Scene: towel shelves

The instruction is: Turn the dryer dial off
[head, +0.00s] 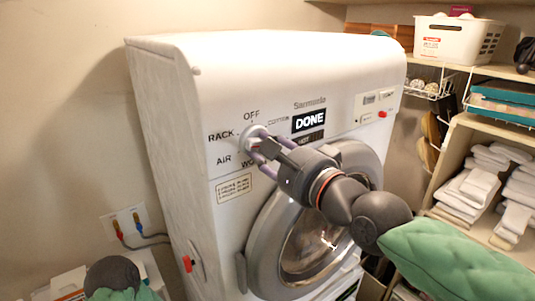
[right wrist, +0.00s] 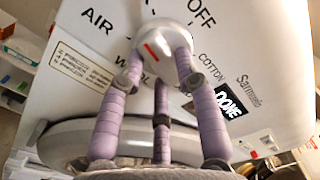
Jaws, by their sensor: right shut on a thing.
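The dryer (head: 280,75) is a white front-loading machine with a display reading DONE. Its dial (head: 254,136) is a white round knob on the upper left of the front, with OFF, RACK, AIR, a partly hidden "WO" label and COTTON printed around it. In the right wrist view the dial (right wrist: 168,32) shows a red mark on its face. I cannot tell for certain which label the mark points to. My right gripper (head: 258,143) is shut on the dial, its purple-padded fingers around the rim. My left gripper is out of view.
The round door (head: 300,255) lies below my right arm. Shelves stand at the right with folded white towels (head: 480,180) and a white basket (head: 455,40). Wall taps with hoses (head: 128,228) are at the lower left.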

